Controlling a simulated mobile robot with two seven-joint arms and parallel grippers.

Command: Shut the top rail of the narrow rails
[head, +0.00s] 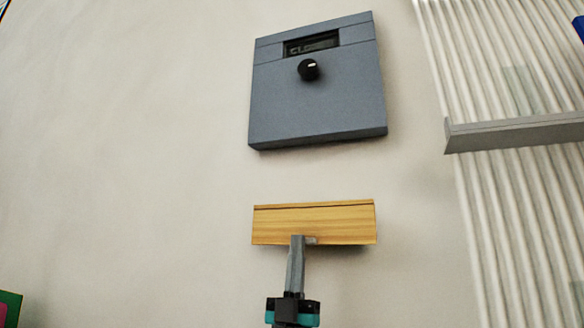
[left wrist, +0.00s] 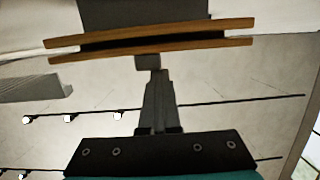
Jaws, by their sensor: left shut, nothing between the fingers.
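A yellow wooden piece (head: 330,221), taken as the narrow rails, is on the wall below a blue-grey box, with a dark line along its upper edge. In the left wrist view it shows as two wooden strips (left wrist: 200,28) with a dark gap between them and a small grey block (left wrist: 147,62) below. My left gripper (head: 298,239) is shut and empty, its tip at the lower edge of the wood. In the left wrist view my fingertips (left wrist: 160,73) are close beside the block; contact is unclear. My right gripper is not in view.
The blue-grey box (head: 325,108) with a black knob (head: 309,70) and a small dark window hangs above. A grey ledge (head: 515,133) sticks out across a ribbed white panel (head: 490,60) at the right.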

